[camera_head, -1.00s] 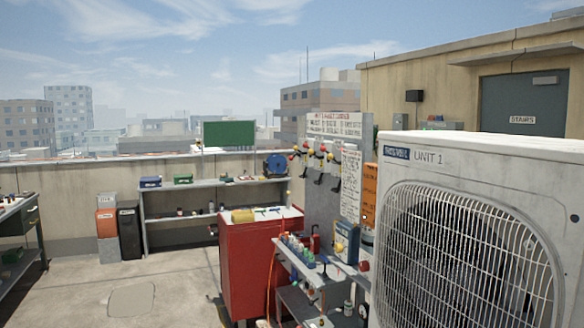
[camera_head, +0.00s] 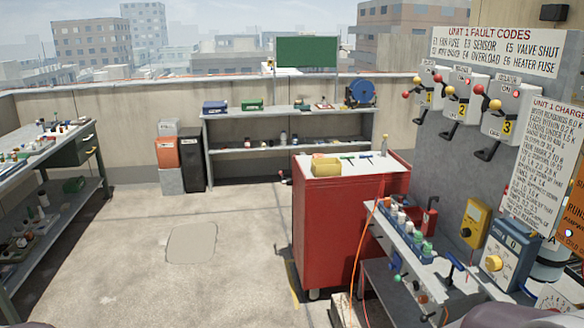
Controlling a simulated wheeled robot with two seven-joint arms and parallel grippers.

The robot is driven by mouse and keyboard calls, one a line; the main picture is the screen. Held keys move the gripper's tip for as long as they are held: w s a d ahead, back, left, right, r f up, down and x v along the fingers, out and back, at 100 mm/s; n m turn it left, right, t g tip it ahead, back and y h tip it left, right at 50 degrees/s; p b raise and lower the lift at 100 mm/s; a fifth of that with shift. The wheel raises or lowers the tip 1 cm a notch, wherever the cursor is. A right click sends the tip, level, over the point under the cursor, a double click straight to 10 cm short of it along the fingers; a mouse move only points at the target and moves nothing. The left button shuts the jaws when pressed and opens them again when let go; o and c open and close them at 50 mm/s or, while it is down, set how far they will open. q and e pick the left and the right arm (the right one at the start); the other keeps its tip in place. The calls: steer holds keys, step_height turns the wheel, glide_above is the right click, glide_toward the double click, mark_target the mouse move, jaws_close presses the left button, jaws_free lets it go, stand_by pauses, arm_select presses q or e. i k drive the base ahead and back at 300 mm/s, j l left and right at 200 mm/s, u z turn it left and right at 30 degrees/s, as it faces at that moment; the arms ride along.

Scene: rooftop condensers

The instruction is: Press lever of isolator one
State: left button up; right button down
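Isolator one (camera_head: 433,83) is a pale box with a yellow label "1", the leftmost of three on a grey panel. A black lever (camera_head: 421,116) hangs at its lower left. A red ball and a yellow ball stick out near it. Isolator two (camera_head: 463,96) and isolator three (camera_head: 504,105) are alike and sit to its right, each with a black lever below. Neither my left nor my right gripper is in view.
A red cabinet (camera_head: 325,235) stands left of the panel, with a cluttered low bench (camera_head: 424,256) before the panel. An orange hose (camera_head: 361,258) hangs there. Shelves (camera_head: 290,150) line the back wall; a workbench (camera_head: 50,147) stands left. The concrete floor between is clear.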

mark_target(405, 94)
steer(key=i+z, duration=0.1)
steer(key=i, duration=0.45)
steer(key=i+j+z, duration=0.15)
steer(key=i, duration=0.35)
steer(key=i+j+z, duration=0.1)
steer(key=i, duration=0.45)
steer(key=i+j+z, duration=0.1)
steer(key=i, duration=0.45)
steer(key=i+j+z, duration=0.1)
steer(key=i+j, duration=0.25)
steer(key=i, duration=0.15)
